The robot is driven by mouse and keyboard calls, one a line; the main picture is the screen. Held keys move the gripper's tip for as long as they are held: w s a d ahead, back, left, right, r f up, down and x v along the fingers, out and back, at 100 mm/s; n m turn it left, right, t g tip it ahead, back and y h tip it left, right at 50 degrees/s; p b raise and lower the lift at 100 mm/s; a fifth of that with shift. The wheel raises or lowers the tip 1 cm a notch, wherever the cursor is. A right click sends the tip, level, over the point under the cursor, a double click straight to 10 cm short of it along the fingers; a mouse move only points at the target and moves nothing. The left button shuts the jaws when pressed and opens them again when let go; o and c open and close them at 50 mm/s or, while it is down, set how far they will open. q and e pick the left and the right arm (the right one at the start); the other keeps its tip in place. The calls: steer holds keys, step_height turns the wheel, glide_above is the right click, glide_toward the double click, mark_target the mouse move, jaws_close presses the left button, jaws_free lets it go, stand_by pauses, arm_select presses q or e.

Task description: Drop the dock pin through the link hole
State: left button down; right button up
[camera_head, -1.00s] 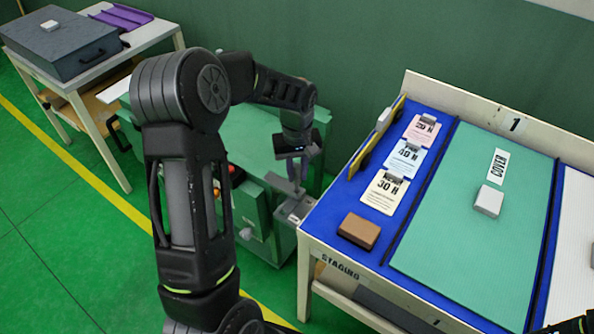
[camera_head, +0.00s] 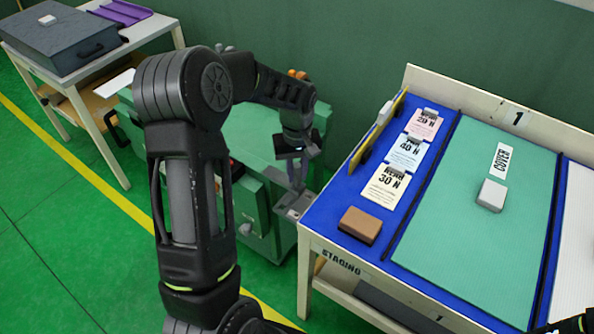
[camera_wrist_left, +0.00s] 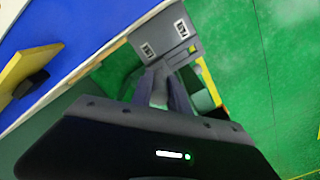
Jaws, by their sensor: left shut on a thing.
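My left gripper (camera_head: 298,180) reaches down beside the green cart, at the left corner of the staging table. It is shut on a narrow grey piece, apparently the dock pin; in the left wrist view this pin (camera_wrist_left: 159,86) shows between the fingers. Below the gripper in the head view is a grey metal bracket (camera_head: 294,207) on the cart's side. In the left wrist view a grey block with two small slotted marks (camera_wrist_left: 164,38) lies just beyond the fingertips. The link hole cannot be made out, and I cannot tell whether the pin's tip is in it.
The staging table (camera_head: 322,240) stands close on the right, with cards, a brown block (camera_head: 360,225) and a green cover panel (camera_head: 455,220) bearing a light block. The green cart (camera_head: 252,140) is behind my arm. Another table with a dark case (camera_head: 60,42) stands far left.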

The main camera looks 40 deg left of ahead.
arm_select(q)
steer(key=shift+f+b, duration=0.45)
steer(key=shift+f, duration=0.2)
steer(key=c, duration=1.2)
jaws_free()
step_height(320, 180, up, 8)
steer(key=shift+f, duration=0.1)
